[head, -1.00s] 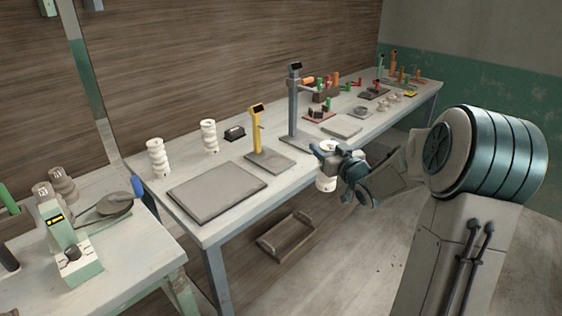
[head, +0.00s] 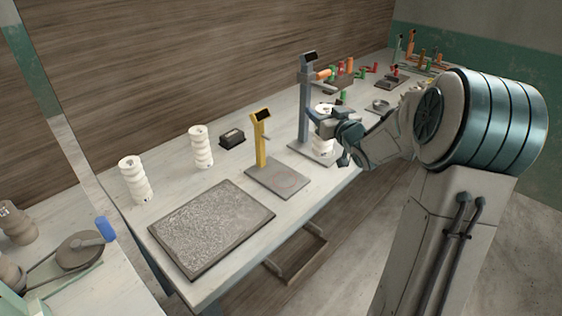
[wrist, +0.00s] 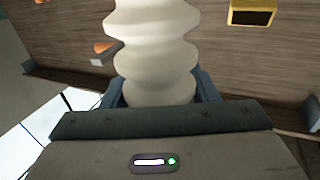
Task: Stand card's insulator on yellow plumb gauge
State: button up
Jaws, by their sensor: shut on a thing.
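My gripper (head: 325,120) is shut on a white ribbed insulator (wrist: 152,45), held upright. In the head view the held insulator (head: 323,146) shows above and below my jaws, in front of the blue-grey gauge. The yellow plumb gauge (head: 262,140) stands on the bench to the left of my gripper. Its flat grey base plate (head: 262,178) has a faint red ring marked on it and carries nothing. The top of the yellow gauge (wrist: 251,12) also shows at the upper right of the wrist view. I cannot make out a card.
Two more white insulators (head: 133,180) (head: 201,148) stand at the bench's left back. A speckled grey slab (head: 211,226) lies left of the yellow gauge. A small black box (head: 231,138) sits behind it. The blue-grey gauge (head: 305,100) stands to the right, with coloured items beyond.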

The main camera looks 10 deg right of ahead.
jog(key=w+a+f, duration=0.1)
jog(key=a+f, duration=0.9)
jog(key=a, duration=0.1)
jog(key=shift+w+f+p, duration=0.25)
jog(key=shift+w+p, duration=0.15)
jog(key=shift+f, duration=0.15)
jog(key=o, duration=1.4)
